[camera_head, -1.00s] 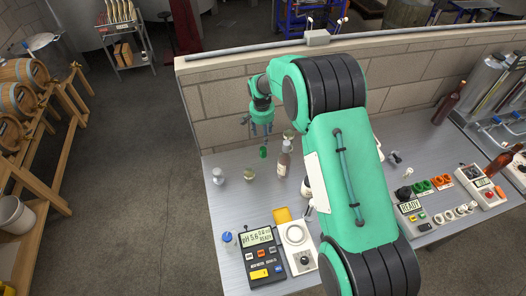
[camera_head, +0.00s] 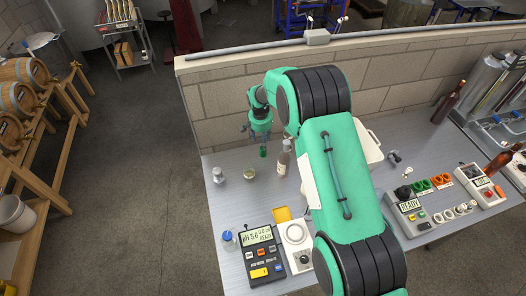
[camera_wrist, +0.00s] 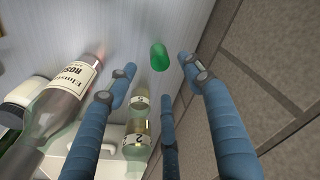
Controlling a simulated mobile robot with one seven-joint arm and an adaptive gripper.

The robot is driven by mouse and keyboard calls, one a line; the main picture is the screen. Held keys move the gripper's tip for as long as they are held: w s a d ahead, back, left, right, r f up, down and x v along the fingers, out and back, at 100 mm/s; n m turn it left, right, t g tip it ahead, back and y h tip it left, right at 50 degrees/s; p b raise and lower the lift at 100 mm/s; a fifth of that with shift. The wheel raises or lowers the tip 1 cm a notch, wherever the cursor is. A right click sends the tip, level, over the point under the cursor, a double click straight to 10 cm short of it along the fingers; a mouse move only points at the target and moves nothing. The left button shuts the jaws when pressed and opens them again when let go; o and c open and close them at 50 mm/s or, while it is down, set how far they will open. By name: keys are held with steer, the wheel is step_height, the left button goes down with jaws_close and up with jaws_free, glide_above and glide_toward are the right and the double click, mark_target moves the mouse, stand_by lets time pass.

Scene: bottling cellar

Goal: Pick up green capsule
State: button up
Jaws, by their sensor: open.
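The green capsule (camera_head: 263,151) stands on the grey workbench (camera_head: 232,196) near the block wall, left of a labelled bottle (camera_head: 283,158). My gripper (camera_head: 258,134) is just above and behind it, fingers pointing down. In the wrist view the green capsule (camera_wrist: 159,57) lies just beyond the fingertips of my gripper (camera_wrist: 157,72), between the two outer blue fingers. The fingers are spread and hold nothing; I see a gap between them and the capsule.
The block wall (camera_wrist: 275,80) is close on the right. A small jar (camera_head: 249,174) and a clear stopper (camera_head: 218,175) stand on the bench, with a pH meter (camera_head: 262,250) in front.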

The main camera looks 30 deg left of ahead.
steer(key=shift+w+f, duration=0.15)
steer(key=shift+f, duration=0.8)
steer(key=shift+w+f, duration=0.1)
steer(key=shift+f, duration=0.85)
steer(key=shift+f, duration=0.1)
steer(key=shift+w+a+f+p, duration=0.1)
steer(key=shift+w+f+p, duration=0.1)
steer(key=shift+f, duration=1.05)
steer(key=shift+w+f+p, duration=0.1)
steer(key=shift+f+p, duration=0.1)
steer(key=shift+f, duration=1.05)
steer(key=c, duration=0.7)
